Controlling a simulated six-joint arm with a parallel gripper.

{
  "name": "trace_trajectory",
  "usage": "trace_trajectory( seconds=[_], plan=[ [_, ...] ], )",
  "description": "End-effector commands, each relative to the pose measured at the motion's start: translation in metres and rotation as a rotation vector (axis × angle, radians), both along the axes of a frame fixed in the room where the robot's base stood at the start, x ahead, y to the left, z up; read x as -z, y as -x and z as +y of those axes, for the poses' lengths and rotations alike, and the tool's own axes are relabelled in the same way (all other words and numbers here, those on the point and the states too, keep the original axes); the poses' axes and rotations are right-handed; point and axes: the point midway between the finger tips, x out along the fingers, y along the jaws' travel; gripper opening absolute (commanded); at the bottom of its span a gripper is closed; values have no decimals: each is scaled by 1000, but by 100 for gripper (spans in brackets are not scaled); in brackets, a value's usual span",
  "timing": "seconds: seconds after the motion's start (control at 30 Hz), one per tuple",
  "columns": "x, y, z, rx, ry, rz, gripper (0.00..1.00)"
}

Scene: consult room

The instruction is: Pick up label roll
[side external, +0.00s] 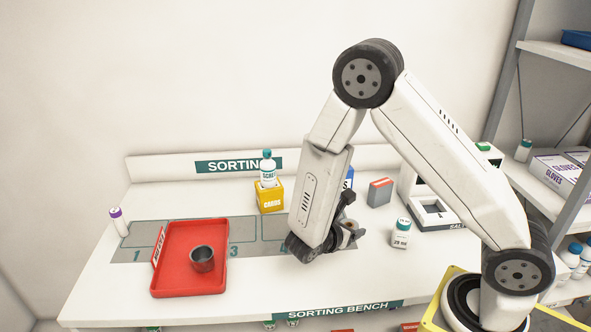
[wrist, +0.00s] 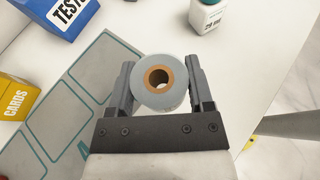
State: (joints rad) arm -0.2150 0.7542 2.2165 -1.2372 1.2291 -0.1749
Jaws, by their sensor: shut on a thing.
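The label roll (wrist: 144,90) is a pale grey-white roll with a brown cardboard core. In the wrist view it sits between the two fingers of my gripper (wrist: 160,92), which is shut on it. The core hole faces the camera. In the side view my gripper (side external: 346,236) is low over the right part of the bench, and only a small part of the roll shows there. I cannot tell whether the roll touches the bench.
A yellow cards box (side external: 270,197), a blue box (wrist: 70,14) and a white bottle (side external: 401,234) are nearby. A scale (side external: 436,213) and shelves (side external: 560,205) are right. The grey numbered mat (side external: 247,233) has bare room.

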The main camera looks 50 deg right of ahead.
Motion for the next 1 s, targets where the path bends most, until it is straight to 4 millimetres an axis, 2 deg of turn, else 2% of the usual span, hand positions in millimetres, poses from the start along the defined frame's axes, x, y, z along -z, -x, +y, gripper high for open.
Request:
trace_trajectory(
  seconds=[0.1,0.3,1.0],
  plan=[
    [-10,0,0,-1,0,-1,8],
    [-18,0,0,-1,0,-1,8],
    [-19,-2,0,-9,0,0,8]
  ],
)
